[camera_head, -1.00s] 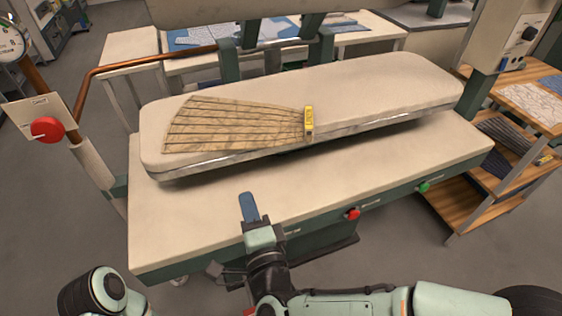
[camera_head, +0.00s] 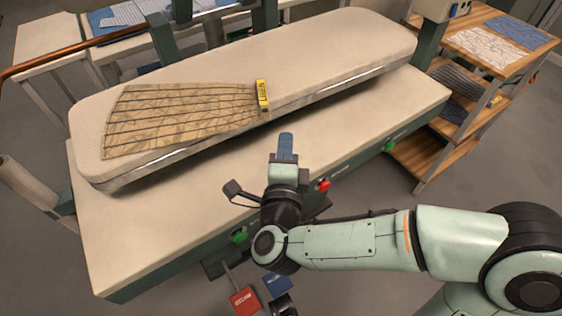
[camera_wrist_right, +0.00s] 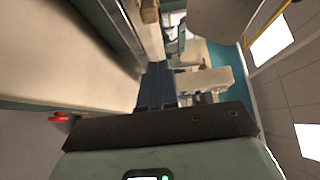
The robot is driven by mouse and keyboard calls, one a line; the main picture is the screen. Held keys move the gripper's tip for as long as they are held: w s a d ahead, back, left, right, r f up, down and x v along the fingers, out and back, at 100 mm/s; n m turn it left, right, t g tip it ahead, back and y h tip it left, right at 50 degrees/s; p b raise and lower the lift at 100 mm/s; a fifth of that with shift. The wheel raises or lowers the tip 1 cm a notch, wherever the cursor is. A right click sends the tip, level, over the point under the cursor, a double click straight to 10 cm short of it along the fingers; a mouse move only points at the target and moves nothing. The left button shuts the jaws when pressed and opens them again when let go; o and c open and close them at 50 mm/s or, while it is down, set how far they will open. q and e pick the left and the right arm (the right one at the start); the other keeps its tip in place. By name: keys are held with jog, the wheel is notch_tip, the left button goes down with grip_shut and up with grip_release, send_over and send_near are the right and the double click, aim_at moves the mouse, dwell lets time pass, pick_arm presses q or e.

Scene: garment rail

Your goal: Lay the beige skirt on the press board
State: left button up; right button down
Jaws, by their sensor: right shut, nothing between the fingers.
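The beige skirt (camera_head: 180,112) lies spread flat in a pleated fan on the left part of the pale press board (camera_head: 330,50). My right gripper (camera_head: 285,147) is shut and empty, with blue fingers together. It is in front of the board, over the front part of the pale table (camera_head: 350,130), apart from the skirt. The shut fingers also show in the right wrist view (camera_wrist_right: 157,88). My left gripper is not in view.
Red (camera_head: 323,185) and green (camera_head: 390,146) buttons are on the table's front. Red (camera_head: 245,299) and blue (camera_head: 277,284) pedals are below. A wooden shelf (camera_head: 470,120) with folded cloths stands at right. A copper pipe (camera_head: 80,50) runs behind at left.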

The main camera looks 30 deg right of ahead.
aim_at(246, 108)
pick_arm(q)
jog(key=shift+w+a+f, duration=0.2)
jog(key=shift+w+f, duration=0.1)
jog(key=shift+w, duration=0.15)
pick_arm(e)
jog(key=w, duration=0.6)
jog(key=shift+d, duration=0.25)
